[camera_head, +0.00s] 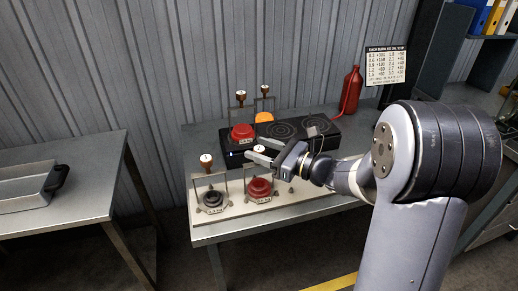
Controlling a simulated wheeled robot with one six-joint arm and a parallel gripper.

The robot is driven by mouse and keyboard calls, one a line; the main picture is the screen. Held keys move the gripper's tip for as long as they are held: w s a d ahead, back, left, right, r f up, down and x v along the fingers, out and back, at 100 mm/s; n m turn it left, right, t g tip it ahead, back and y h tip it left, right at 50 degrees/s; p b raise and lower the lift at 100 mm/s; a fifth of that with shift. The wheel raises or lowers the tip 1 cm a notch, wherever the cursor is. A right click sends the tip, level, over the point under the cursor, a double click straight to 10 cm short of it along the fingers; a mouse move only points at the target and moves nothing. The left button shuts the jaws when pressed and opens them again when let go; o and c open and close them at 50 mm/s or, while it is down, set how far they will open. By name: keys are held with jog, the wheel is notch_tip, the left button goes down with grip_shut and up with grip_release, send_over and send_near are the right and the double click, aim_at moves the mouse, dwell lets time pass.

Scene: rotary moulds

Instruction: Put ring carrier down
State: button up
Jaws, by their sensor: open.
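Several wire frames topped by round knobs look like ring carriers; I cannot tell which one the task names. One with a pale knob (260,149) stands over a red ring-shaped mould (258,188) on the table's front strip. My gripper (256,150) is open, with its two pale fingers on either side of this knob; whether they touch it is unclear. To its left, a frame with a brown knob (206,160) stands over a dark mould (211,200). Another red mould (242,132) sits on the black hotplate (312,140), with a knobbed frame (240,96) at it.
An orange round piece (264,117) is at the hotplate's back edge beside another knobbed frame (265,90). A red bottle (350,92) stands behind the hotplate's right end. A metal tray (26,190) lies on the left table (85,152). A gap separates the tables.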

jog(key=v, duration=1.1)
jog(key=shift+b, duration=0.4)
jog(key=p+x, duration=0.1)
jog(key=x, duration=1.1)
jog(key=shift+d+r, duration=0.1)
jog(key=shift+r, duration=0.35)
jog(key=shift+f, duration=0.1)
